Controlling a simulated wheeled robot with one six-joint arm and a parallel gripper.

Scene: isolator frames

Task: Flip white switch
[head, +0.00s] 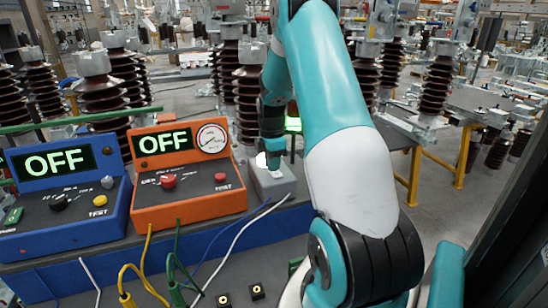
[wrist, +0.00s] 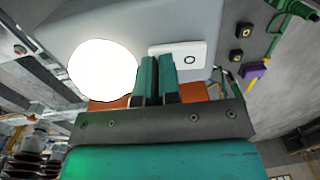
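The white switch (wrist: 190,60) is a flat white rocker with a ring mark, set on a grey box (head: 284,190). In the wrist view it lies just beyond my fingertips, slightly right of them. In the head view the switch (head: 275,172) shows as a small white patch on the box top, partly hidden by my gripper. My gripper (wrist: 157,60) has its two teal fingers close together with nothing between them. It also shows above the box in the head view (head: 272,165). I cannot tell whether the fingertips touch the switch.
A glowing white round lamp (wrist: 103,70) sits beside the switch. An orange box (head: 190,205) reading OFF and a blue box (head: 65,225) reading OFF stand left of the grey box. Cables run across the front. Brown insulators stand behind.

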